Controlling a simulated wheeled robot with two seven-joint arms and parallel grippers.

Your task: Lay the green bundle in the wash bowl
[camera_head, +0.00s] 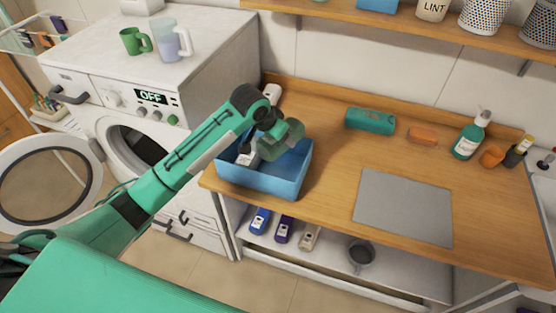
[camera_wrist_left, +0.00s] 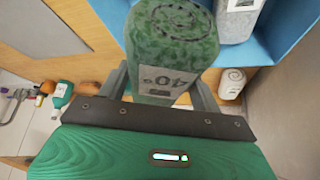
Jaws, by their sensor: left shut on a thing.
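The green bundle (camera_wrist_left: 172,38), a mottled green roll with a printed label, is held between the fingers of my left gripper (camera_wrist_left: 163,88) in the wrist view. In the head view the bundle (camera_head: 283,140) is above the blue rectangular wash bowl (camera_head: 277,184), towards its back edge. The gripper (camera_head: 268,132) is shut on it. The bowl's blue wall (camera_wrist_left: 275,40) also shows in the wrist view. A grey-white bundle (camera_wrist_left: 237,18) lies inside the bowl. My right gripper is not in view.
A teal roll (camera_head: 370,121), an orange block (camera_head: 422,135) and a green pump bottle (camera_head: 470,135) stand along the back of the wooden counter. A grey mat (camera_head: 404,207) lies right of the bowl. A washing machine (camera_head: 150,80) stands left; a shelf (camera_head: 400,25) runs above.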

